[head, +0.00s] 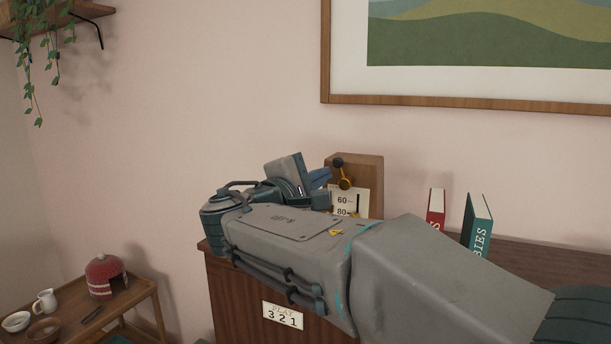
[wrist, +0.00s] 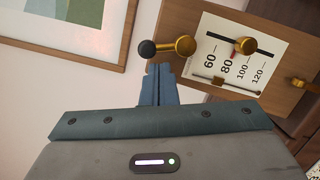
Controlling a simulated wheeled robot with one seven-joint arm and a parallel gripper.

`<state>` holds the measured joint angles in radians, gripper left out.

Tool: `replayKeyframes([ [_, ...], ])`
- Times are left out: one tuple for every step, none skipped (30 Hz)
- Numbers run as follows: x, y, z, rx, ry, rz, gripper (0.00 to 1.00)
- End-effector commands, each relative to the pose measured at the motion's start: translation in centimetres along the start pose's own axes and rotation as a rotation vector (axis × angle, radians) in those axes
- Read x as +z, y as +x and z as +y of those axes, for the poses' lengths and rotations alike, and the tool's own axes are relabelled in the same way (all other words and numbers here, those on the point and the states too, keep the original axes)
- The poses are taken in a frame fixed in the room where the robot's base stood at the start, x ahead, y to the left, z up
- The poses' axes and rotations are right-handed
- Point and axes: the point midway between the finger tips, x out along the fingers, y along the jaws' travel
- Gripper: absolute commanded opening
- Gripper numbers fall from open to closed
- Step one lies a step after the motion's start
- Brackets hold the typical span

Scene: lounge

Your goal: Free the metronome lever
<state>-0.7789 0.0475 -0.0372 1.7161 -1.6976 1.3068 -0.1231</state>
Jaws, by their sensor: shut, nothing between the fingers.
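The metronome is a wooden box (head: 370,170) on top of the cabinet, partly hidden by my arm. It also shows in the wrist view (wrist: 289,32), turned on its side. Its white scale card (wrist: 212,42) reads 60, 80, 100 and 120. A short lever with a black knob (wrist: 147,48) comes off a brass hub (wrist: 185,45); the knob also shows in the head view (head: 338,162). My gripper (wrist: 160,68) is shut and empty, its blue fingertips close by the lever between knob and hub. I cannot tell whether they touch it.
A brass knob (wrist: 245,45) sits on a dark slot in the card, and another brass knob (wrist: 300,83) is on the box. A red book (head: 436,206) and a green book (head: 477,222) stand right of the metronome. A framed picture (head: 324,60) hangs above.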

Motion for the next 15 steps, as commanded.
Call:
replayKeyframes([
  [0.1, 0.7, 0.2, -0.001, -0.001, -0.002, 0.0],
  [0.0, 1.0, 0.2, -0.001, -0.001, -0.001, 0.0],
  [0.0, 1.3, 0.1, -0.001, -0.001, 0.0, 0.0],
  [0.0, 1.5, 0.1, -0.001, -0.001, 0.0, 0.0],
  [0.0, 1.7, 0.1, -0.001, -0.001, 0.0, 0.0],
  [0.0, 1.9, 0.0, -0.001, -0.001, 0.0, 0.0],
  [0.0, 1.9, 0.0, -0.001, -0.001, 0.0, 0.0],
  [0.0, 2.0, 0.0, -0.001, 0.0, 0.001, 0.0],
  [-0.1, 2.0, 0.0, 0.0, 0.0, 0.001, 0.0],
  [-0.1, 2.0, 0.0, 0.0, 0.0, 0.001, 0.0],
  [-0.1, 2.0, 0.0, 0.0, 0.0, 0.001, 0.0],
  [-0.1, 2.0, 0.0, 0.0, 0.0, 0.001, 0.0],
  [-0.1, 2.0, 0.0, 0.0, 0.0, 0.001, 0.0],
  [-0.1, 2.0, 0.0, 0.0, 0.0, 0.001, 0.0],
  [-0.1, 2.0, 0.0, 0.0, 0.0, 0.001, 0.0],
])
